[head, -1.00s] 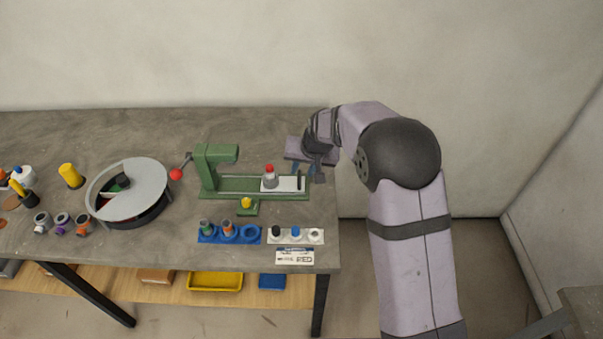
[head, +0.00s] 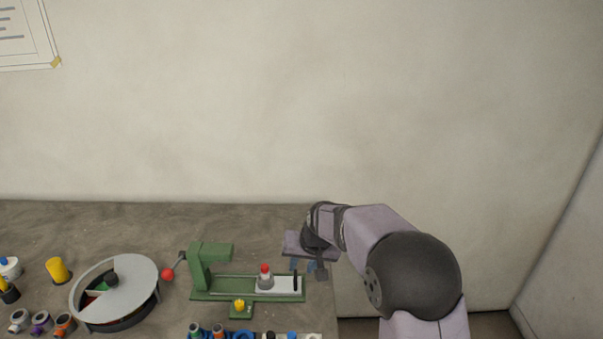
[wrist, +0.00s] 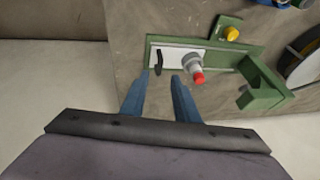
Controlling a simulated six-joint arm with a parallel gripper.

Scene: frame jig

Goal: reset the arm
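My gripper (head: 304,265) is above the right end of the green frame jig (head: 212,292), near the table's right edge. In the wrist view its two blue fingers (wrist: 160,98) stand apart with nothing between them, so it is open and empty. The jig's white plate (wrist: 172,56) lies just beyond the fingertips, with a dark upright handle (wrist: 158,60) on it. A grey fitting with a red top (head: 265,276) stands on the plate; in the wrist view it is beside the right finger (wrist: 195,68).
A round grey-lidded tray (head: 135,283) sits left of the jig, near a red-knobbed lever (head: 168,274). A yellow cylinder (head: 58,270) stands farther left. A yellow button (head: 239,305) is in front of the jig. The table behind the jig is clear up to the wall.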

